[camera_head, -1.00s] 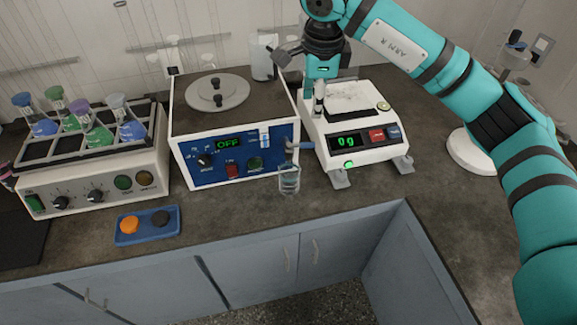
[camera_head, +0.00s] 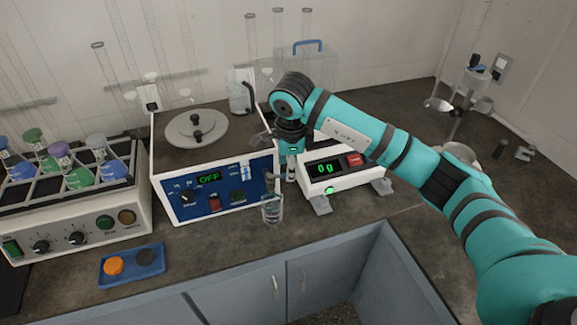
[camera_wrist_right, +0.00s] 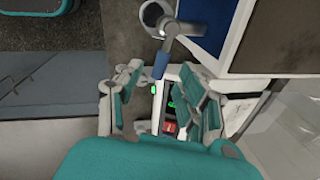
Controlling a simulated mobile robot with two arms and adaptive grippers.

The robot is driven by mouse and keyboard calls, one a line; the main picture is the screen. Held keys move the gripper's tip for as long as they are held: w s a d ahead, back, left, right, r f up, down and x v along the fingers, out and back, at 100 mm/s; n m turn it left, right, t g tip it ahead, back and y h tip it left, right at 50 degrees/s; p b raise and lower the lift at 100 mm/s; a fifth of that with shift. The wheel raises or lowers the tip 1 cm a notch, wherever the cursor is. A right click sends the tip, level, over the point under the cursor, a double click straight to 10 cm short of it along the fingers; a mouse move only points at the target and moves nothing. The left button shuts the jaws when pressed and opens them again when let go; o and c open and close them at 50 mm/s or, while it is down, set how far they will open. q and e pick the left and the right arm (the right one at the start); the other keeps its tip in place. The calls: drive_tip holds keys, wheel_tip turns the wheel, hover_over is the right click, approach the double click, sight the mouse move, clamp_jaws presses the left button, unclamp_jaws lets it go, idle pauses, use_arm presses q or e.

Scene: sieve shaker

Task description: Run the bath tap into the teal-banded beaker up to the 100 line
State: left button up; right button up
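The bath (camera_head: 205,220) is a box with a blue front panel, and its display reads OFF. Its tap (camera_head: 271,176) juts from the right of the panel; in the right wrist view the tap (camera_wrist_right: 172,42) ends in a blue lever. A small clear beaker (camera_head: 272,212) stands upright under the tap; its rim (camera_wrist_right: 146,16) shows in the right wrist view. Its band, lines and any water level are too small to read. My right gripper (camera_wrist_right: 163,92) is open, pointing down, its fingers apart on either side of the lever's end. My left gripper is out of view.
A scale (camera_head: 345,181) reading 0 g stands close right of the tap. A blue tray (camera_head: 131,274) with an orange and a dark disc lies front left. A flask shaker (camera_head: 80,220) stands left. The counter's front edge is near the beaker.

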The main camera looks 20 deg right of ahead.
sight(283, 175)
drive_tip(key=shift+w+f, duration=0.25)
drive_tip(key=shift+f, duration=1)
clamp_jaws()
